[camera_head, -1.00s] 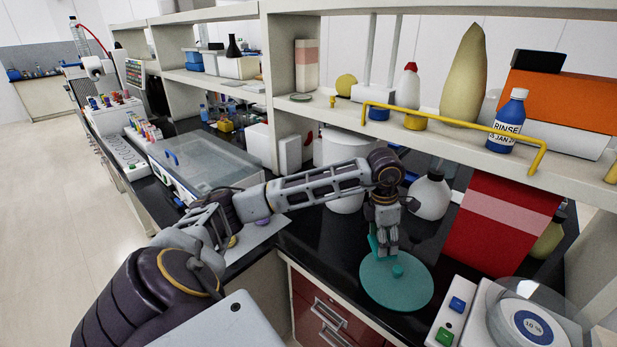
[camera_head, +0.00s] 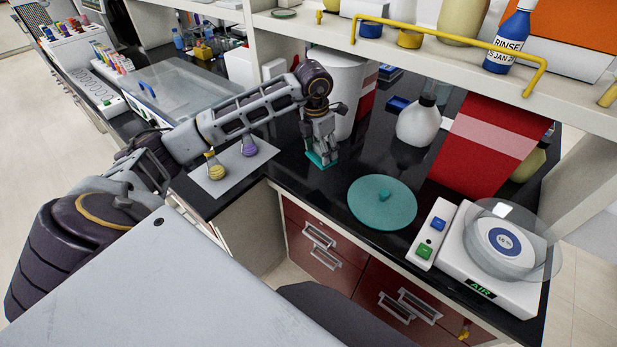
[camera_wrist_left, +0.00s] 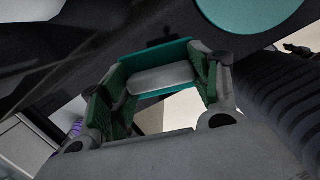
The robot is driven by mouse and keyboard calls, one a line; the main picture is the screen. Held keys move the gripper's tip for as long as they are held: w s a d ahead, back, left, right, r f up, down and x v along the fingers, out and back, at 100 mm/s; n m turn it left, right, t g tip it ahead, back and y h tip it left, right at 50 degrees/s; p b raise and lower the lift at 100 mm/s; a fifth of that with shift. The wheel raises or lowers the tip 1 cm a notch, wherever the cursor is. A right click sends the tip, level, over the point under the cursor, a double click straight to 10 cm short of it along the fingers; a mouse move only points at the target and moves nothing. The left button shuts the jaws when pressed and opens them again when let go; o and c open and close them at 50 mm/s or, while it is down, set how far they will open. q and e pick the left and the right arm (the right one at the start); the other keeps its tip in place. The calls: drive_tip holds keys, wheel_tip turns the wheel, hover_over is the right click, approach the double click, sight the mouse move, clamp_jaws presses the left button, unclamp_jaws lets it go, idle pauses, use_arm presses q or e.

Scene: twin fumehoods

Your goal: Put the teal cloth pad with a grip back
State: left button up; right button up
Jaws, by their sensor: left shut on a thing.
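The teal cloth pad (camera_head: 327,162) hangs under my left gripper (camera_head: 321,143), over the black bench to the left of a round teal disc. In the left wrist view the pad (camera_wrist_left: 124,74) shows as a teal slab with a grey bar-shaped grip (camera_wrist_left: 160,78). The fingers of my left gripper (camera_wrist_left: 160,84) are shut on this grip, one on each side. The pad looks close to the bench top; I cannot tell whether it touches. My right gripper is not in view.
The round teal disc (camera_head: 384,207) with a knob lies on the bench. A balance (camera_head: 494,262) stands right of it. Behind are a white jug (camera_head: 417,122), a red bin (camera_head: 489,139) and a white canister (camera_head: 343,80). Yellow and purple flasks stand on a white sheet (camera_head: 222,177) at left.

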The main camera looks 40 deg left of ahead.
use_arm(q)
drive_tip(key=shift+a+n, duration=0.5)
drive_tip(key=shift+a, duration=0.15)
drive_tip(key=shift+n, duration=0.3)
drive_tip(key=shift+a+n, duration=0.1)
drive_tip(key=shift+n, duration=0.7)
drive_tip(key=shift+f+p, duration=0.5)
drive_tip(key=shift+f, duration=2.65)
drive_tip(key=shift+s+f+p, duration=0.1)
drive_tip(key=shift+f+p, duration=0.25)
drive_tip(key=shift+f, duration=1.55)
drive_tip(key=shift+f, duration=0.15)
